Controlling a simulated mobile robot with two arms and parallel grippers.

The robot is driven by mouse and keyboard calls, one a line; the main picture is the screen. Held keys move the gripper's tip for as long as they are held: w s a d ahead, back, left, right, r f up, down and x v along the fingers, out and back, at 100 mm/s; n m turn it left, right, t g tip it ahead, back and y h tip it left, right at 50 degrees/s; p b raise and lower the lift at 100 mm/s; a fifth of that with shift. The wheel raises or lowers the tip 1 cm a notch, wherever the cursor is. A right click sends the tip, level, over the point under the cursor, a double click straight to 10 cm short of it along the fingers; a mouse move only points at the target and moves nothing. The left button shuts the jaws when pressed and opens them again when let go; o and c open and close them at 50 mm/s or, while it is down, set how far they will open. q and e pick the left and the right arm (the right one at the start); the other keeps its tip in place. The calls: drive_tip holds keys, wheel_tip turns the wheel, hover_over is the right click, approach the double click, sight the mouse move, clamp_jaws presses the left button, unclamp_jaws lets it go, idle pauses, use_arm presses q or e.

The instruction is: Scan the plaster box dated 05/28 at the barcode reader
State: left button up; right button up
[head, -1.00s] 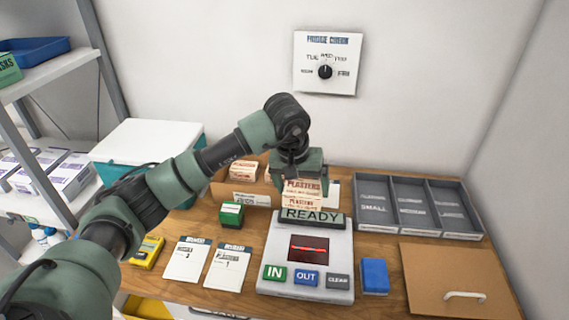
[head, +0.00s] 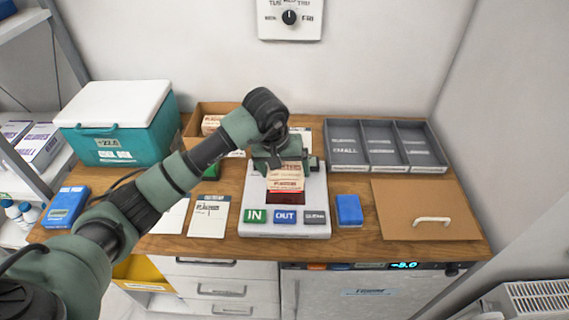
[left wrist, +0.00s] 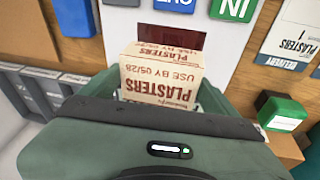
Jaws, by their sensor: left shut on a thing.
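My left gripper (head: 279,160) is shut on a plaster box (head: 285,177), a cream box with dark red print. The box also shows in the left wrist view (left wrist: 160,80), where "PLASTERS" and "USE BY 05/28" are readable upside down. The gripper holds it over the barcode reader (head: 257,205), in front of and partly covering the dark scan window (head: 284,197). A red glow shows along the box's lower edge. The reader has IN, OUT and CLEAR buttons. Its display is hidden behind my gripper and the box. My right gripper is not in view.
A grey divided tray (head: 382,167) stands at the back right, with a brown board (head: 420,212) with a handle before it. A blue block (head: 349,210) lies right of the reader. Cards (head: 209,217) lie left of it. A teal cool box (head: 113,135) stands at the back left.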

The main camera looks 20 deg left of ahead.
use_arm(q)
drive_tip(key=shift+f, duration=0.35)
drive_tip(key=shift+r, duration=0.25)
drive_tip(key=shift+r+p, duration=1.65)
drive_tip(key=shift+r, duration=2.65)
